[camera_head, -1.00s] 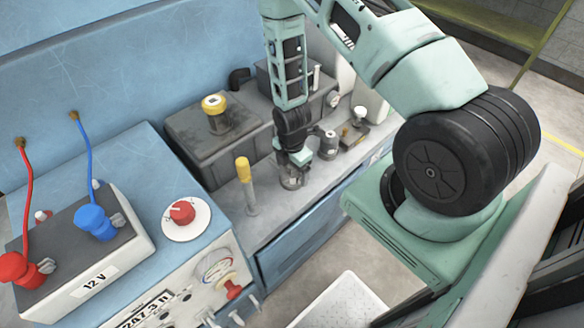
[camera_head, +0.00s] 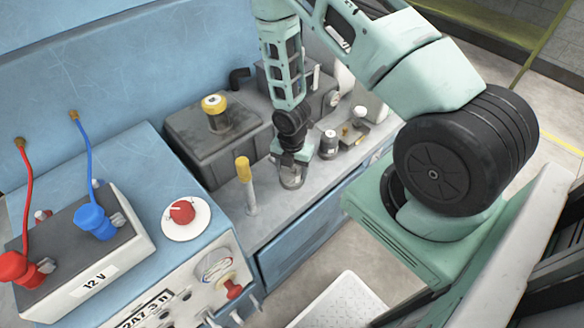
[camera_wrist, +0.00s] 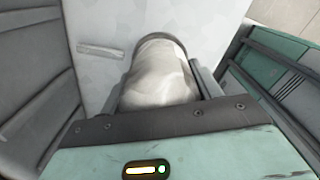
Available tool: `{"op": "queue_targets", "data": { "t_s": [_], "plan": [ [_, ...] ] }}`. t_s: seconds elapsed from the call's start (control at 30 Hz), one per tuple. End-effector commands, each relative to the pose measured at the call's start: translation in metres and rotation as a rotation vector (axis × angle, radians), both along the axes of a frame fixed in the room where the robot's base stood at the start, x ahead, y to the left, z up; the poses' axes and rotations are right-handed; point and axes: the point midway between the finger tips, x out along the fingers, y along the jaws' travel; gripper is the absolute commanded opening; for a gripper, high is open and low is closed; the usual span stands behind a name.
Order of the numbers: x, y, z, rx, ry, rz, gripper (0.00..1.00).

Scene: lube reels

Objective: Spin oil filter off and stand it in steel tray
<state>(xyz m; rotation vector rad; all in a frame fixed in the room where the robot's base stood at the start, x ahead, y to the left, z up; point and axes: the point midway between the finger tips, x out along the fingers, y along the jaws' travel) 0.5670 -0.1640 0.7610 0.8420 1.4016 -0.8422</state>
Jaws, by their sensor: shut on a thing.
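My gripper (camera_head: 292,172) is low over the grey bench top. It is shut on a pale, rounded cylinder, which I take to be the oil filter (camera_wrist: 160,80). In the wrist view the filter sits between the fingers, with a darker rim at its far end. In the head view my gripper hides most of it, and only a grey round part (camera_head: 291,182) shows below. I cannot tell whether it is still seated or loose. I cannot make out the steel tray for certain; a white speckled tray (camera_head: 345,300) shows at the bottom.
A yellow-capped post (camera_head: 246,180) stands close left of my gripper. A small dark canister (camera_head: 328,144) stands close right, with small parts (camera_head: 357,130) beyond it. A dark tank (camera_head: 205,140) with a yellow cap (camera_head: 214,104) is behind. The blue cabinet (camera_head: 180,175) is left.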

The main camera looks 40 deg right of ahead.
Motion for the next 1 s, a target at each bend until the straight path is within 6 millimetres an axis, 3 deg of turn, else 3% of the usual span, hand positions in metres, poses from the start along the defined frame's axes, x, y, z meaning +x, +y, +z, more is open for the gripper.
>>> {"op": "queue_targets", "data": {
  "t_s": [0.17,0.5,0.87,1.0],
  "plan": [
    [0.0002,-0.0002,-0.0004,-0.001,0.000,0.012,0.31],
    [-0.0001,0.0000,-0.0012,0.000,0.001,0.421,0.31],
    [-0.0001,0.0003,-0.0018,0.000,0.000,0.472,0.31],
    [-0.0003,0.0005,-0.0027,-0.001,0.002,0.665,0.31]
  ]
}}
